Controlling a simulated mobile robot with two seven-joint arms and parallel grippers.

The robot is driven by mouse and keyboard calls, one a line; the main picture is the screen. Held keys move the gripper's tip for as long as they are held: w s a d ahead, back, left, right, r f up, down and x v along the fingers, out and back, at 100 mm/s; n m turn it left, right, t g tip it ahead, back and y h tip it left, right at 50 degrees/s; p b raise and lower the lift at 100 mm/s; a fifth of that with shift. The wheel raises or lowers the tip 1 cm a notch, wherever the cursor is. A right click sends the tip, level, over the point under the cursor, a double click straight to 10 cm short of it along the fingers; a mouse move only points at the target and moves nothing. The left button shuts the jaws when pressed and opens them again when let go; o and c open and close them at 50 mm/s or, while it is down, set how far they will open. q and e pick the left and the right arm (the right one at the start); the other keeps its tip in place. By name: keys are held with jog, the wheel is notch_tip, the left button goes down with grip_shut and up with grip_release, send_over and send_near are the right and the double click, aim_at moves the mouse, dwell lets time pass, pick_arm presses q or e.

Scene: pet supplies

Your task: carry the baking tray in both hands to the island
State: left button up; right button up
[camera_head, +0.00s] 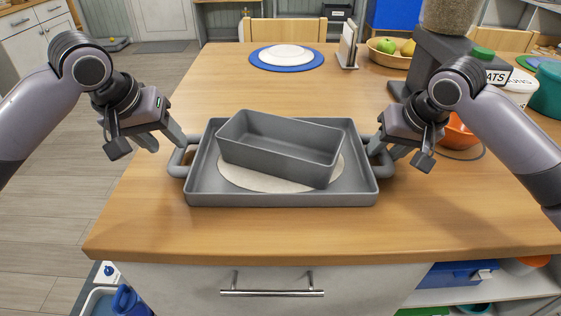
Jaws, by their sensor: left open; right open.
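The grey baking tray (280,199) lies flat on the wooden island top (180,228), with a looped handle at each end. A grey loaf pan (275,155) sits in it at a slant, on a round pale mat (240,180). My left gripper (166,145) is open, just above and outside the tray's left handle (178,162). My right gripper (398,153) is open, at the right handle and partly covering it. I cannot tell whether its fingers touch the handle.
Behind are a white plate on a blue mat (287,58), a napkin holder (348,44) and a fruit bowl (388,56). A dark feeder (434,58) and an orange bowl (460,134) stand at the right. The wood left of and before the tray is clear.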

jog(key=shift+s+d+f, duration=0.1)
jog(key=shift+d+f, duration=0.1)
jog(key=shift+f, duration=0.25)
pick_arm(q)
jog(key=v, duration=0.3)
jog(key=shift+d+r, duration=0.1)
jog(key=shift+r, duration=0.3)
pick_arm(e)
jog(key=v, duration=0.8)
jog(key=shift+a+r, duration=0.25)
jog(key=shift+r, duration=0.2)
